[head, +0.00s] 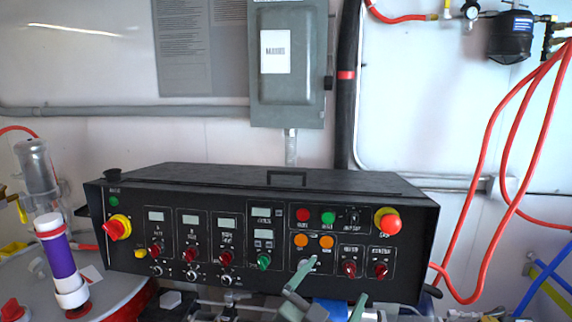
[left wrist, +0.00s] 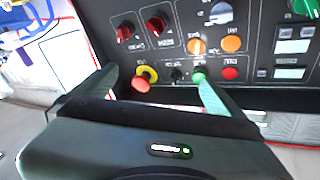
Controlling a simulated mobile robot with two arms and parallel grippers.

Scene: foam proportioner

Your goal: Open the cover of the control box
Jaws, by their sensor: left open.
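The black control box (head: 225,250) spans the middle of the head view, with knobs, buttons and small displays on its sloped front. Its black top cover (head: 225,178) lies shut, with a dark handle (head: 288,178) near the middle. My left gripper (head: 338,280) is open and empty in front of the panel's lower right part, below the cover. In the left wrist view the same gripper (left wrist: 155,58) has its fingers apart before the panel (left wrist: 185,32), which appears upside down. My right gripper is not in view.
A grey electrical box (head: 288,100) hangs on the wall behind. A red emergency button (head: 390,223) sticks out at the panel's right. A purple and white cylinder (head: 58,262) stands at left. Red hoses (head: 487,150) hang at right. Space above the cover is clear.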

